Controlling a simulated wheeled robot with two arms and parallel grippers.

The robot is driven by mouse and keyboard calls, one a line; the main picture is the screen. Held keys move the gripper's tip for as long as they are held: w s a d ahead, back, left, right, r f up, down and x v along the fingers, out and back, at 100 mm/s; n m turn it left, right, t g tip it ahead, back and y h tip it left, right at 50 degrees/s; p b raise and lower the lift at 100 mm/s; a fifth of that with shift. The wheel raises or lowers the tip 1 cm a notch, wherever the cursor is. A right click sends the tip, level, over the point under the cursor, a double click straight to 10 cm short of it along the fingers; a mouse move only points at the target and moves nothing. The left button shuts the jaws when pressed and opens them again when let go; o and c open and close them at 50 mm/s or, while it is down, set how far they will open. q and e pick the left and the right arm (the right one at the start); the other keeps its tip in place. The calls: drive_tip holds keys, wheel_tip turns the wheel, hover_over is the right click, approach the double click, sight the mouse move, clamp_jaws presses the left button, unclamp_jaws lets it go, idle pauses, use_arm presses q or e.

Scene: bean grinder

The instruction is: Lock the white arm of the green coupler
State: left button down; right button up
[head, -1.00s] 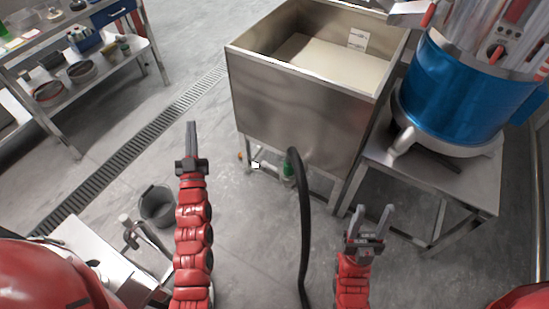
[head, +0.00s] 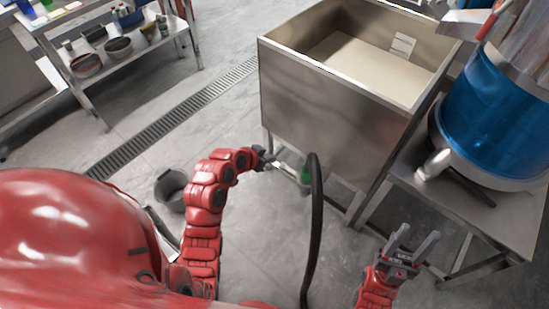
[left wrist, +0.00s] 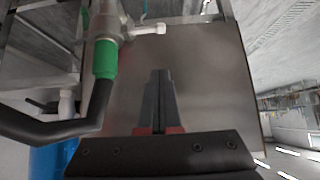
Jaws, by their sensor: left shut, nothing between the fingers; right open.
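The green coupler (head: 306,174) sits at the upper end of the black hose (head: 313,240), in front of the metal tank's lower edge. In the left wrist view the green coupler (left wrist: 105,58) is upper left, joined to a grey metal fitting. A white arm (left wrist: 148,30) sticks out from that fitting to the right. My left gripper (head: 272,162) is shut and empty, just left of the coupler. Its closed fingers (left wrist: 158,95) appear apart from the coupler and the white arm. My right gripper (head: 417,243) is open and empty, to the right of the hose.
The steel tank (head: 320,112) stands behind the coupler. A blue drum machine (head: 500,112) stands on a metal table at right. A dark bucket (head: 171,190) stands on the floor at left. A shelf rack (head: 118,55) is at the back left.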

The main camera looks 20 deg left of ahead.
use_arm(q)
hover_over(281, 163)
drive_tip(key=s, duration=0.2)
wheel_tip(281, 163, down, 6)
drive_tip(key=shift+d+f+p, duration=0.15)
drive_tip(key=shift+f+p, duration=0.05)
drive_tip(key=shift+f, duration=0.75)
drive_tip(key=shift+d+f+p, duration=0.1)
drive_tip(key=shift+f+p, duration=0.1)
drive_tip(key=shift+f, duration=0.75)
